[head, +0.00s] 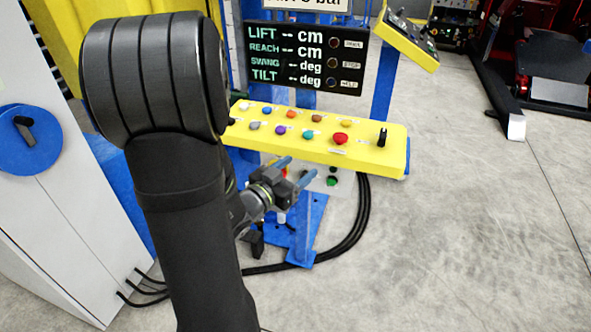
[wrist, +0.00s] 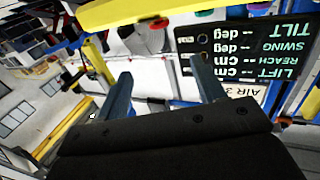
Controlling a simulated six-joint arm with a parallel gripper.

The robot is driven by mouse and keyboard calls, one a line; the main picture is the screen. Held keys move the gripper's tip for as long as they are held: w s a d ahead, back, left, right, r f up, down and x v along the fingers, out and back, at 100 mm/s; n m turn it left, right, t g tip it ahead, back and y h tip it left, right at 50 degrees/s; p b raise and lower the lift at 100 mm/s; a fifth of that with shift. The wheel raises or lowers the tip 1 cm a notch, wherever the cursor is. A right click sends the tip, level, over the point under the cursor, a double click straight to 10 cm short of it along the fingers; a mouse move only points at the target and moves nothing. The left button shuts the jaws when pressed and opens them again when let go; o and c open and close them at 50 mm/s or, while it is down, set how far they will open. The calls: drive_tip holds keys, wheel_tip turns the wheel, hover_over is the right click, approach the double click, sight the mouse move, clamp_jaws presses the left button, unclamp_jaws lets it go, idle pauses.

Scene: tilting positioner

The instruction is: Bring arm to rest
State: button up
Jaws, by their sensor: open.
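My gripper (head: 295,171) is open and empty in the head view, below the yellow button panel (head: 370,160) and in front of its blue stand (head: 303,228). Part of my arm hides the left end of the panel. The panel carries several coloured buttons, a red mushroom button (head: 340,138) and a black lever (head: 382,137). In the wrist view the two blue-grey fingers of my gripper (wrist: 161,70) stand wide apart with nothing between them. The black display (head: 305,55) reads LIFT, REACH, SWING and TILT with dashes; it is upside down in the wrist view (wrist: 240,60).
A grey cabinet (head: 50,220) with a blue round rotary switch (head: 27,135) stands at the left. Black cables (head: 350,235) run over the floor by the stand. A second yellow panel (head: 409,42) hangs at the upper right. The floor (head: 470,220) at the right is clear.

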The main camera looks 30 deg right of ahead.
sight(339, 137)
drive_tip(key=shift+d, duration=0.15)
drive_tip(key=x, duration=1.7)
drive_tip(key=shift+w+d, duration=0.1)
drive_tip(key=shift+w, duration=0.05)
